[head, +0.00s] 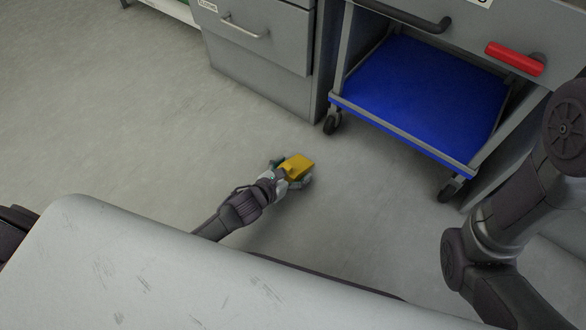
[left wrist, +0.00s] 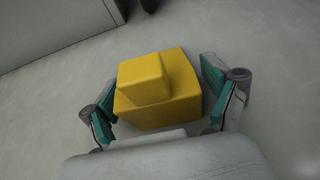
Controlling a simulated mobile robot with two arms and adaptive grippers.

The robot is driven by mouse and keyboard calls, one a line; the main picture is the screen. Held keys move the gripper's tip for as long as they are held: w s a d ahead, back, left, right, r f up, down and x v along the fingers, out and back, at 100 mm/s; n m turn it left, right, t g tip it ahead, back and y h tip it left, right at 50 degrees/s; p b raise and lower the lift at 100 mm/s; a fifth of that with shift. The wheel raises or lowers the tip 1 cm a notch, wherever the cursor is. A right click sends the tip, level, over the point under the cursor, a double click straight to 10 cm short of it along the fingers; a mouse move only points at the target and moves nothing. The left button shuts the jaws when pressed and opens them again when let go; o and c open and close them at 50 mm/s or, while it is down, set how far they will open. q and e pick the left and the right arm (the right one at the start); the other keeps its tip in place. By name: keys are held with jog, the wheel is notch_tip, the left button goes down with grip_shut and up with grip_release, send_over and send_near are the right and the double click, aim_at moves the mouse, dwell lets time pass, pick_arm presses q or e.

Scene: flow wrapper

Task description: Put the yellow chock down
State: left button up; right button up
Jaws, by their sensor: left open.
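The yellow chock (head: 298,165) is a stepped block at the middle of the head view, low over or on the grey floor; I cannot tell whether it touches the floor. In the left wrist view the chock (left wrist: 160,90) lies between the two teal-padded fingers. My left gripper (head: 290,174) is open around it. In the left wrist view the left gripper (left wrist: 158,101) shows a gap beside the right finger, and the left finger is close to the chock's side. My right gripper is out of view; only my right arm shows at the right.
A cart with a blue lower shelf (head: 425,85) and black casters stands beyond the chock to the right. A grey drawer cabinet (head: 262,50) stands behind. A red handle (head: 515,58) is at the upper right. The floor (head: 130,130) to the left is clear.

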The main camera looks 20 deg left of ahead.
pick_arm(q)
jog(key=shift+r, duration=0.3)
jog(key=p+v, duration=0.7)
jog(key=v, duration=0.4)
jog(key=shift+s, duration=0.25)
jog(key=shift+s+a, duration=0.15)
jog(key=shift+s, duration=0.05)
jog(key=shift+s, duration=0.1)
